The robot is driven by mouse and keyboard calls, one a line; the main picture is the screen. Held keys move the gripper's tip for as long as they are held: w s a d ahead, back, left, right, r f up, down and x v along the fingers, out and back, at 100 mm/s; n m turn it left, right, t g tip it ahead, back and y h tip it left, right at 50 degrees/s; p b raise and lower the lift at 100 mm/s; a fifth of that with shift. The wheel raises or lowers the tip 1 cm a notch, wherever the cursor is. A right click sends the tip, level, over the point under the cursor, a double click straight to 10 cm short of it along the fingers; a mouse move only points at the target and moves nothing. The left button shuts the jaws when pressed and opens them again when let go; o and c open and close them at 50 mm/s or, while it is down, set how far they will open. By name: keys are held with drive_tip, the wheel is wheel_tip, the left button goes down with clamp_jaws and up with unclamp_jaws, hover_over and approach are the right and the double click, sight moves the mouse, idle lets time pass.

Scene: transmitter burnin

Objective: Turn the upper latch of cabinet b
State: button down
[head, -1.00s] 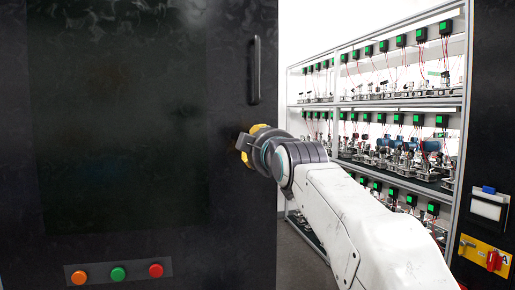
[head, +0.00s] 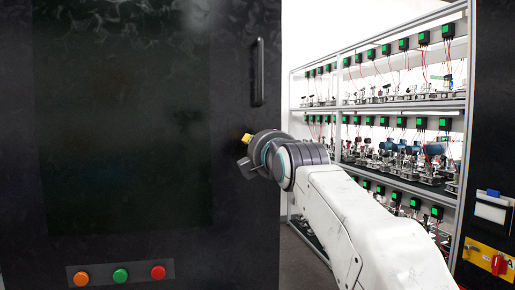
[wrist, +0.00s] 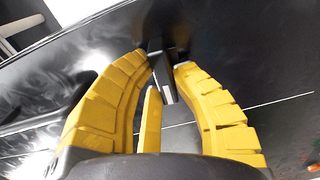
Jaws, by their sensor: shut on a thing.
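A tall black cabinet door (head: 120,120) fills the left of the head view; no letter shows on it. My gripper (head: 247,142) is at its right side, below a vertical black bar handle (head: 258,72). The latch lies between the fingertips and looks slanted there. In the head view my wrist and fingers mostly hide it.
Orange, green and red buttons (head: 120,275) sit low on the door. Behind my arm a metal rack (head: 400,104) holds several devices with green displays. Another black cabinet (head: 491,100) with a red switch (head: 499,264) stands at the right edge.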

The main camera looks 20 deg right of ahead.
drive_tip(key=shift+n, duration=0.5)
drive_tip(key=c, duration=1)
unclamp_jaws()
drive_tip(key=shift+c, duration=0.2)
drive_tip(key=shift+s, duration=0.1)
drive_tip(key=s, duration=1.1)
drive_tip(key=shift+s, duration=0.4)
drive_tip(key=shift+d+f, duration=0.1)
drive_tip(key=shift+f, duration=0.05)
